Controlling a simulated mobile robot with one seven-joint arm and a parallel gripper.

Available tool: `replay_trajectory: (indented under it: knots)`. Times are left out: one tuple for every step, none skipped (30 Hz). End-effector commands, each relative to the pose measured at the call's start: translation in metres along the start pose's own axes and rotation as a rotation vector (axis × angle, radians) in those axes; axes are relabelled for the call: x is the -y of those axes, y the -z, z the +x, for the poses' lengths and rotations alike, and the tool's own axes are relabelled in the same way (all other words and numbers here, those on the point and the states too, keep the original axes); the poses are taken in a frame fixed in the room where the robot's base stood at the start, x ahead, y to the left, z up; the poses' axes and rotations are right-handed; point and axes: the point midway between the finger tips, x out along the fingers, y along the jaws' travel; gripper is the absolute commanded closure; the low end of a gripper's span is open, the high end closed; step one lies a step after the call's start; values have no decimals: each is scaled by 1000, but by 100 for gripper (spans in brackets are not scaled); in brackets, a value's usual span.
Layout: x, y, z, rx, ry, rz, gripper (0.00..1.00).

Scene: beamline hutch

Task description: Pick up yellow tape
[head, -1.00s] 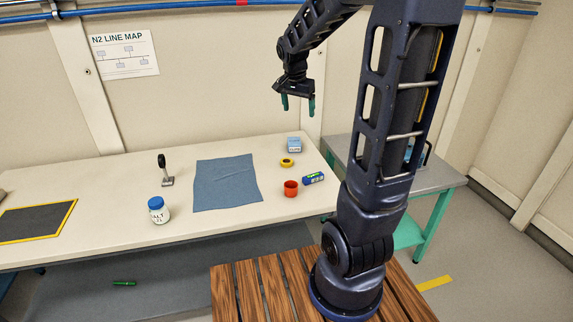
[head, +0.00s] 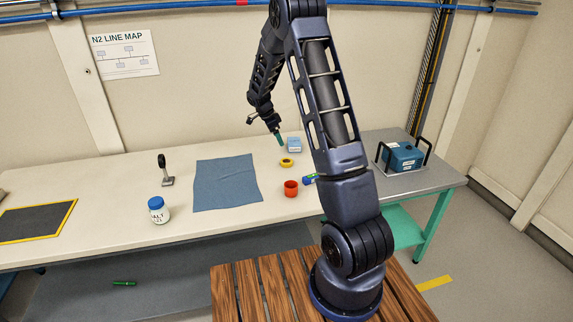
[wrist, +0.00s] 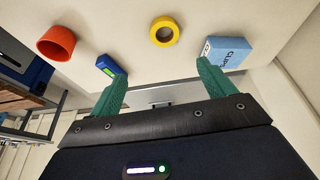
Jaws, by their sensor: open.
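The yellow tape (head: 287,162) is a small ring lying flat on the white table, between the red cup and the light blue box. In the wrist view the yellow tape (wrist: 164,32) shows beyond the fingertips, near the middle. My gripper (head: 279,139) is above the table, just up and left of the tape in the head view. In the wrist view my gripper (wrist: 160,78) has its two green fingers spread wide with nothing between them. The tape is apart from both fingers.
A red cup (head: 291,188), a blue and green item (head: 309,179) partly behind my arm, and a light blue box (head: 294,145) stand near the tape. A blue cloth (head: 227,182) lies left. A grey side table (head: 430,177) holds a blue case (head: 403,157).

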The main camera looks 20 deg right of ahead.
Motion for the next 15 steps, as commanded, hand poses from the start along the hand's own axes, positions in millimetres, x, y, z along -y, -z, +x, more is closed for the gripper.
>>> replay_trajectory:
  knots:
    - [6, -6, 12, -9, -7, 21, 18]
    - [9, -9, 17, -14, -9, 34, 18]
    - [13, -12, 23, -19, -12, 50, 18]
    - [15, -14, 27, -23, -13, 61, 18]
    - [16, -15, 30, -25, -15, 69, 18]
    - [18, -17, 33, -28, -15, 80, 18]
    - [20, -18, 35, -30, -16, 85, 18]
    - [20, -18, 36, -31, -16, 89, 18]
    - [21, -19, 38, -32, -17, 93, 18]
    - [21, -19, 40, -33, -18, 95, 18]
    - [21, -19, 42, -33, -18, 96, 18]
    - [21, -19, 45, -34, -18, 96, 18]
    - [21, -19, 47, -34, -18, 96, 18]
    - [21, -18, 50, -34, -18, 96, 18]
    - [20, -18, 55, -34, -18, 95, 18]
